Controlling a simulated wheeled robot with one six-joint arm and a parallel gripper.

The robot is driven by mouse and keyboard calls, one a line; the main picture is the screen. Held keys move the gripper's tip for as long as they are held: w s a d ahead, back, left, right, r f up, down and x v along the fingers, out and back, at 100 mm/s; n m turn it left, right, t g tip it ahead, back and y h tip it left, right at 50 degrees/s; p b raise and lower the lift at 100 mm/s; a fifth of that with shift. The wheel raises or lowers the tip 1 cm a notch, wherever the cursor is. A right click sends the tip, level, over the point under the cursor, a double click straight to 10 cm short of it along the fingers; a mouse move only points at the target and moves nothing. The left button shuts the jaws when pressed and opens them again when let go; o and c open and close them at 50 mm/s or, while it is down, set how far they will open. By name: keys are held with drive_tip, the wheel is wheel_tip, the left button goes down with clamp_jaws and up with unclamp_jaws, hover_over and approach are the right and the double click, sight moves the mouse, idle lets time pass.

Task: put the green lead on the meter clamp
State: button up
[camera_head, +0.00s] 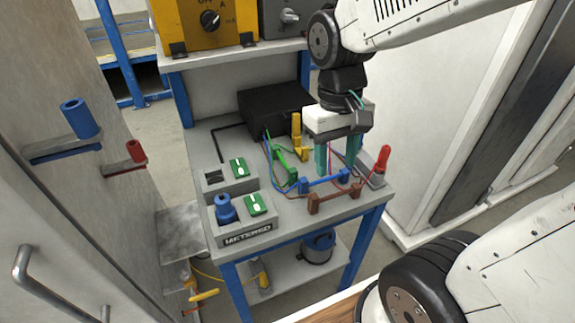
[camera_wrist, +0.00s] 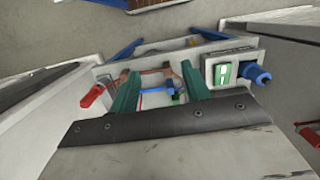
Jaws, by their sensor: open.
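The green lead (camera_head: 284,168), with green end pieces, lies on the grey bench left of my gripper. A small green piece (camera_wrist: 177,98) shows beside the right finger in the wrist view; I cannot tell whether it is this lead. My gripper (camera_head: 337,170) is open and points down over the bench, above the blue lead (camera_head: 324,182). In the wrist view my gripper (camera_wrist: 160,70) has its green fingers apart, with blue and brown pieces visible between and beyond them. I cannot tell for certain which part is the meter clamp.
A yellow lead (camera_head: 297,138) stands behind, a brown lead (camera_head: 333,198) in front, and a red handle (camera_head: 381,161) at right. A black box (camera_head: 272,108) stands at the back. The METERED box (camera_head: 248,236) with a blue plug (camera_head: 225,210) is at front left.

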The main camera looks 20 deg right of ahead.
hover_over(293, 170)
drive_tip(key=s, duration=0.4)
wheel_tip(293, 170, down, 11)
drive_tip(key=shift+t, duration=0.7)
drive_tip(key=w, duration=0.4)
drive_tip(key=shift+a, duration=0.4)
drive_tip(key=f, duration=0.7)
drive_tip(key=shift+d+f, duration=0.35)
drive_tip(key=shift+d, duration=0.05)
drive_tip(key=shift+c, duration=0.4)
clamp_jaws()
